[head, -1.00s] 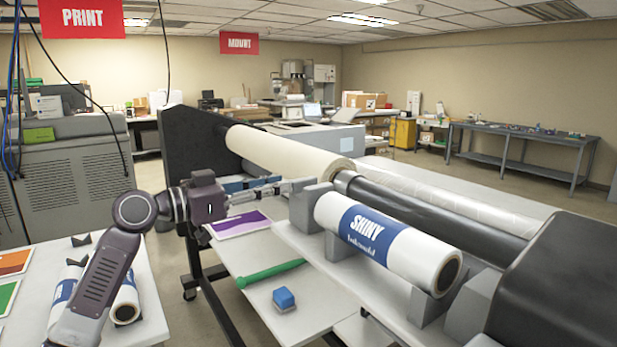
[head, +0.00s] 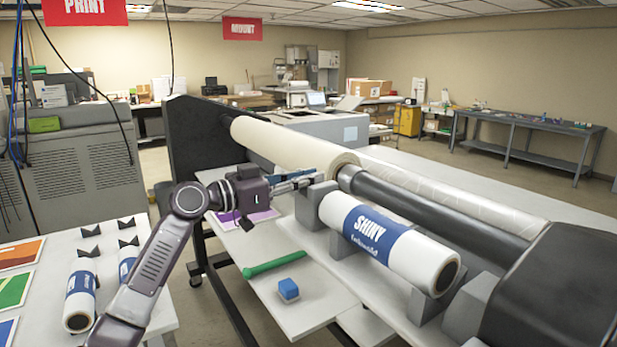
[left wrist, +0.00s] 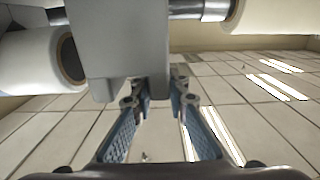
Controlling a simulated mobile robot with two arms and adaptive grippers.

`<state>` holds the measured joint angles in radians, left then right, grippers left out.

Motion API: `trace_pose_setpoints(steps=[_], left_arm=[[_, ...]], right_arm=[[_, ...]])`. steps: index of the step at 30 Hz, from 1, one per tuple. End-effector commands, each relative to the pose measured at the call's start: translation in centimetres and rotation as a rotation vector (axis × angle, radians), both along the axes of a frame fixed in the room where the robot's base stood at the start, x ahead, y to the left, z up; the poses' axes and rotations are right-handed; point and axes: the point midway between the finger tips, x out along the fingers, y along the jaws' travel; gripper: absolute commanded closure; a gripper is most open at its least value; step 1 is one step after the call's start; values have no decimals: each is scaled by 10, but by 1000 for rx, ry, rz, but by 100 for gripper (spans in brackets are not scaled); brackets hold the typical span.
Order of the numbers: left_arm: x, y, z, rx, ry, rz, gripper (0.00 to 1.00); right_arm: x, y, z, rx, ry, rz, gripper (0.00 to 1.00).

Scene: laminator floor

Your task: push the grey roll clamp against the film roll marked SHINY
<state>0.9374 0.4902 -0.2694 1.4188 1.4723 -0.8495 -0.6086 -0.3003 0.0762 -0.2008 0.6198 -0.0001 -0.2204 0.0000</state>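The film roll marked SHINY (head: 368,232), white with a blue band, lies on grey supports along the machine's front. The grey roll clamp (head: 314,203) stands upright by its far left end. In the left wrist view, the clamp (left wrist: 115,45) fills the upper middle, and the roll's end (left wrist: 68,60) with its dark core shows beside it, seemingly with a small gap. My left gripper (head: 298,181) is at the clamp's far side. Its fingers (left wrist: 158,100) are apart with a gap between them; whether they touch the clamp is unclear. My right gripper is not in view.
A second grey block (head: 468,308) stands near the roll's near end. Behind are a dark roller (head: 430,220) and a cream roll (head: 285,145). More rolls (head: 80,300) lie on the left table.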

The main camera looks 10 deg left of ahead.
Motion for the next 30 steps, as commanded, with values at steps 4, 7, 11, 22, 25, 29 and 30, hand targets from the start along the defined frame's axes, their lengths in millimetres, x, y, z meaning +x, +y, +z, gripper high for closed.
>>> trace_pose_setpoints(steps=[4,7,11,22,25,29,30], left_arm=[[0,0,0,0,0,1,100],[0,0,0,0,0,1,100],[0,0,0,0,0,1,100],[-32,-32,-1,2,-1,-2,100],[-36,-37,0,1,0,-2,100],[-37,-38,0,1,1,-3,100],[-37,-38,0,1,1,-4,100]], right_arm=[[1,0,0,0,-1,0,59],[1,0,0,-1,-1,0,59],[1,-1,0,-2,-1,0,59],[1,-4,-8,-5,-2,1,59],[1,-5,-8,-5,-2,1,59],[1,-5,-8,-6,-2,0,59],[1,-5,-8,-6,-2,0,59]])
